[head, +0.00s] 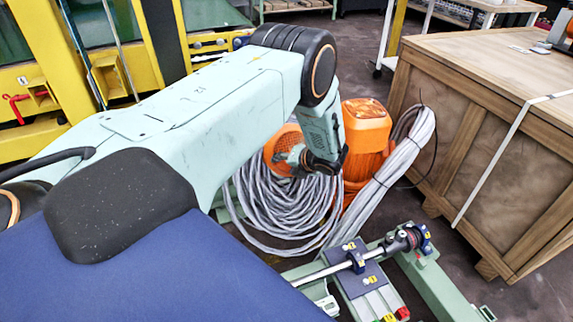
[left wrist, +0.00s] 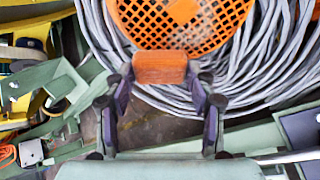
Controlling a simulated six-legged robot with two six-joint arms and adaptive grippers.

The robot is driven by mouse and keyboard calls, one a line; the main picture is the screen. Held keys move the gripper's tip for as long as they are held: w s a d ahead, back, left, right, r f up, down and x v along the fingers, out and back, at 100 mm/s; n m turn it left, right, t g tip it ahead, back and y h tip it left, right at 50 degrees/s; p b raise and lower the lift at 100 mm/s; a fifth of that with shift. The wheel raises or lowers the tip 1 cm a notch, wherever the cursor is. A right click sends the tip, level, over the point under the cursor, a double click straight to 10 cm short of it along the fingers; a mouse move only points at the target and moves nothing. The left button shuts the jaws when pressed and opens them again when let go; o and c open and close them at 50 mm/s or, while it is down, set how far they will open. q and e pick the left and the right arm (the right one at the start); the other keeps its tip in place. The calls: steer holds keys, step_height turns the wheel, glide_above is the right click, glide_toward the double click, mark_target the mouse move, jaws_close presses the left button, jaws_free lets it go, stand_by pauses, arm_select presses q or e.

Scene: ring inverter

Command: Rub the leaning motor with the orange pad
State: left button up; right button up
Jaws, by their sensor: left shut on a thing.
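The orange motor (head: 367,125) leans among coils of grey cable. Its round fan grille (left wrist: 185,20) fills the top of the left wrist view and is partly hidden behind my wrist in the head view. My left gripper (left wrist: 160,80) is shut on the orange pad (left wrist: 160,67), a small block held across its fingertips. In the head view the left gripper (head: 290,157) is in front of the grille, and the pad cannot be made out there. The pad lies just below the grille's lower edge in the wrist view. I cannot tell whether they touch. My right gripper is out of view.
Grey cable coils (head: 285,205) surround the motor's lower part. A large wooden crate (head: 455,135) stands to the right. A green frame with a metal rod and blue blocks (head: 357,258) is at the front. Yellow machinery (head: 110,75) stands at the back left.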

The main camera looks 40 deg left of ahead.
arm_select(q)
steer(key=shift+w+a+f+b, duration=0.4)
steer(key=shift+a+f+b, duration=0.15)
steer(key=shift+a+b, duration=0.2)
stand_by(0.3)
steer(key=shift+w+d, duration=0.3)
steer(key=shift+w, duration=0.2)
steer(key=shift+w+d, duration=0.25)
steer(key=shift+w, duration=0.2)
steer(key=shift+w+d+r+p, duration=0.25)
steer(key=shift+w+p, duration=0.5)
steer(key=shift+p, duration=0.15)
steer(key=shift+w+d+r+p, duration=0.2)
steer(key=shift+w+p, duration=0.55)
steer(key=shift+p, duration=0.15)
steer(key=shift+w+d+r+p, duration=0.25)
steer(key=shift+w+p, duration=0.5)
steer(key=shift+p, duration=0.15)
steer(key=shift+s+a+p, duration=0.45)
steer(key=shift+s+p, duration=0.35)
steer(key=shift+p, duration=0.2)
steer(key=shift+s+a+p, duration=0.4)
steer(key=shift+s+p, duration=0.4)
steer(key=shift+p, duration=0.15)
